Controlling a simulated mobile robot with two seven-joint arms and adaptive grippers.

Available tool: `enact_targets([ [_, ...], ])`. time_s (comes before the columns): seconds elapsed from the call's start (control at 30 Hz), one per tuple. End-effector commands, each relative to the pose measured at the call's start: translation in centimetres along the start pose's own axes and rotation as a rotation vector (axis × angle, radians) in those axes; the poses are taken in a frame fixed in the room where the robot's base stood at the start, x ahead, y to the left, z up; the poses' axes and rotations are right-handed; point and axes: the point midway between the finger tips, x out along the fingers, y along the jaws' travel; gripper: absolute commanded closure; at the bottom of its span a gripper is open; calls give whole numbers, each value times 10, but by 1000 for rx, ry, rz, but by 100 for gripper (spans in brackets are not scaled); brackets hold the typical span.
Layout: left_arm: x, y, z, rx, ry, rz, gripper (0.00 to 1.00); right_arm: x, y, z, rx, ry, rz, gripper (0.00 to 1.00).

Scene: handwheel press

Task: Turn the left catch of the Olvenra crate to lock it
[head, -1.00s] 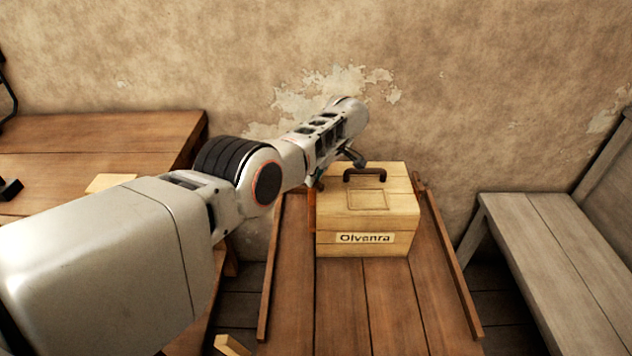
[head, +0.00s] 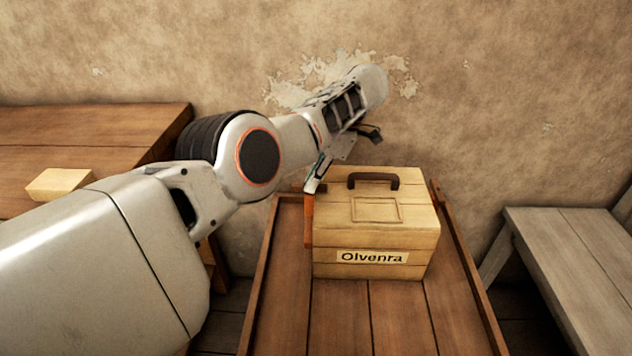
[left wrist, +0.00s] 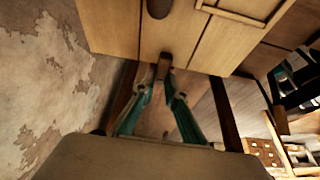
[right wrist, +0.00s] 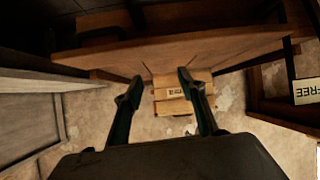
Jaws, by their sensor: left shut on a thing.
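The Olvenra crate (head: 376,237) is a pale wooden box with a dark top handle and a name label on its front. Its left catch (head: 308,224) is an orange-brown bar, upright in the head view along the crate's left side. My left gripper (head: 314,186) is at that side, near the bar's upper end. In the left wrist view its fingertips (left wrist: 163,76) are closed on the brown catch (left wrist: 165,62), beside the crate wall (left wrist: 125,30). My right gripper (right wrist: 157,80) shows only in the right wrist view, with its fingers apart and nothing between them.
The crate stands on a plank table (head: 338,318) with raised side rails. A grey bench (head: 575,260) is at the right. Another wooden table (head: 90,130) at the left bears a pale block (head: 60,184). The wall is close behind. The planks before the crate are clear.

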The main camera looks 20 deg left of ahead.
Motion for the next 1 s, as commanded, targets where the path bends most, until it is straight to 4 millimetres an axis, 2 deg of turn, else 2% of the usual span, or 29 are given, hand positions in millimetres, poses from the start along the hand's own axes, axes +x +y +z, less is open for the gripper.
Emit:
enact_targets([
  [0.03, 6, -1, 3, -7, -1, -11, 100, 1, -2, 1, 6, 0, -3, 60],
  [0.57, 2, 0, 1, -32, -2, -15, 100, 1, -3, -3, 14, 10, -6, 60],
  [0.6, 2, 0, 1, -32, -2, -15, 82, 1, -3, -3, 14, 10, -6, 60],
  [0.67, 1, 0, 1, -31, -2, -15, 71, 1, -3, -3, 14, 10, -5, 60],
  [1.0, 0, 0, 0, -31, -1, -13, 71, 1, -2, -6, 19, 16, -2, 60],
])
